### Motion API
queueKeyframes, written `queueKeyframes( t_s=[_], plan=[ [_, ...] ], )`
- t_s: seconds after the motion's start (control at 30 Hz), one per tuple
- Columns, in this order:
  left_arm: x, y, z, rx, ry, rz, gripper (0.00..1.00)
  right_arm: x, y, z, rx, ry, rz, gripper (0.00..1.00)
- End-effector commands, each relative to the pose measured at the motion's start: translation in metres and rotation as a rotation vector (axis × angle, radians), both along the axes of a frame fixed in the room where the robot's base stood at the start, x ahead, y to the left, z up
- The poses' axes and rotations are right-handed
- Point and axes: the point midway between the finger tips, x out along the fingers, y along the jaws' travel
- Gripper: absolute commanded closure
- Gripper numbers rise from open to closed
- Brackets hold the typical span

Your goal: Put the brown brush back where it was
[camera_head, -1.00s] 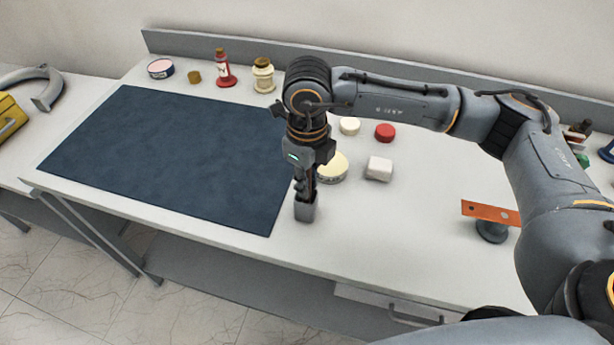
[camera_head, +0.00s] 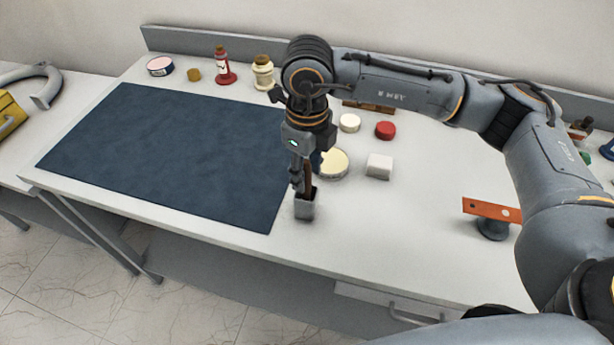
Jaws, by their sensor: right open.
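The brown brush (camera_head: 309,177) stands upright in a small grey square cup (camera_head: 305,208) near the front of the white table, just right of the dark blue mat. Its handle rises out of the cup; its lower end is hidden inside. My right gripper (camera_head: 307,178) points down right above the cup. Its fingers are open, one on each side of the handle; whether either touches it I cannot tell. My left gripper is not in view.
A blue mat (camera_head: 165,150) covers the table's left part. A cream round tin (camera_head: 332,164), a white block (camera_head: 379,166), a white lid (camera_head: 349,123) and a red lid (camera_head: 385,130) lie close by. An orange plate (camera_head: 491,209) stands at right. Bottles (camera_head: 263,75) stand at the back.

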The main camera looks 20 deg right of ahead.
Motion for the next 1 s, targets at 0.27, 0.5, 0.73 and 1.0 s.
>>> queueKeyframes(
  t_s=[0.27,0.5,0.73,1.0],
  plan=[
    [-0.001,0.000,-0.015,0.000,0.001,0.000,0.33,0.000,0.001,0.060,0.001,-0.005,0.001,0.60],
    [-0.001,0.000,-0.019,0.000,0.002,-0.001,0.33,0.000,0.000,0.092,0.000,-0.003,0.000,0.60],
    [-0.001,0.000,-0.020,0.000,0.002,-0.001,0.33,-0.001,0.000,0.098,0.000,0.000,0.001,0.60],
    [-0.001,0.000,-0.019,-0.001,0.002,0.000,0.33,-0.001,0.000,0.097,0.000,0.000,0.000,0.60]
  ],
)
